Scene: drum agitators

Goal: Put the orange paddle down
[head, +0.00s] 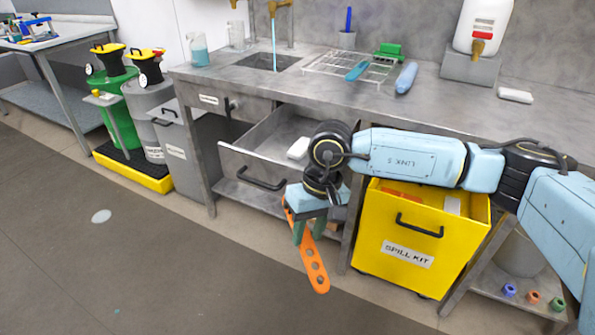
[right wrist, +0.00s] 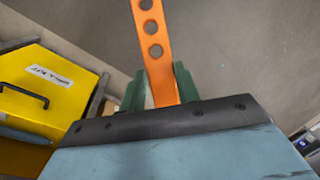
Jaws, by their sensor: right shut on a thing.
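The orange paddle (head: 311,257) is a flat orange bar with several round holes. My right gripper (head: 309,224) is shut on it and holds it in the air in front of the bench, with its holed end hanging down and tilted to the right. In the right wrist view the paddle (right wrist: 155,50) stands out between the two green fingers of my right gripper (right wrist: 160,90). Its other end is partly hidden behind the gripper. My left gripper is not in view.
An open drawer (head: 235,160) holding a white block is just behind my right gripper. A yellow spill kit bin (head: 385,270) stands to its right. The metal bench (head: 330,97) carries a wire rack (head: 318,64).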

